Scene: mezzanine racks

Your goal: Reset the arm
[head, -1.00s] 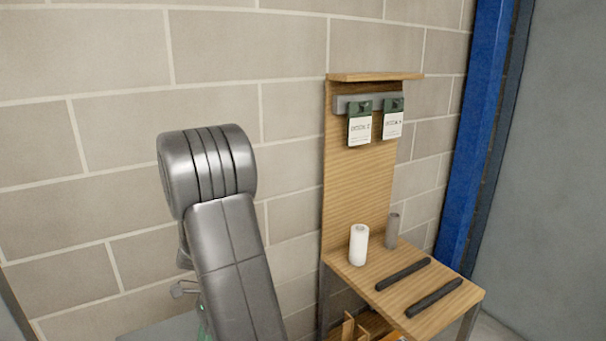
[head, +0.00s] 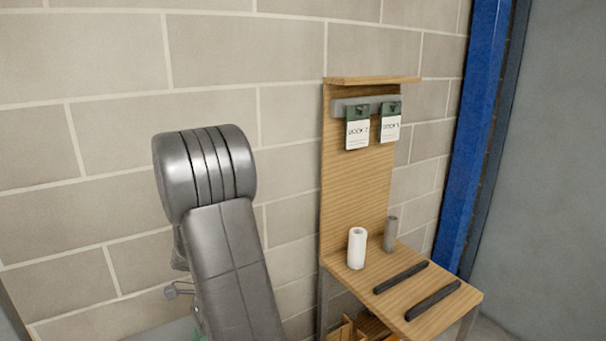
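A blue post (head: 474,140) stands right.

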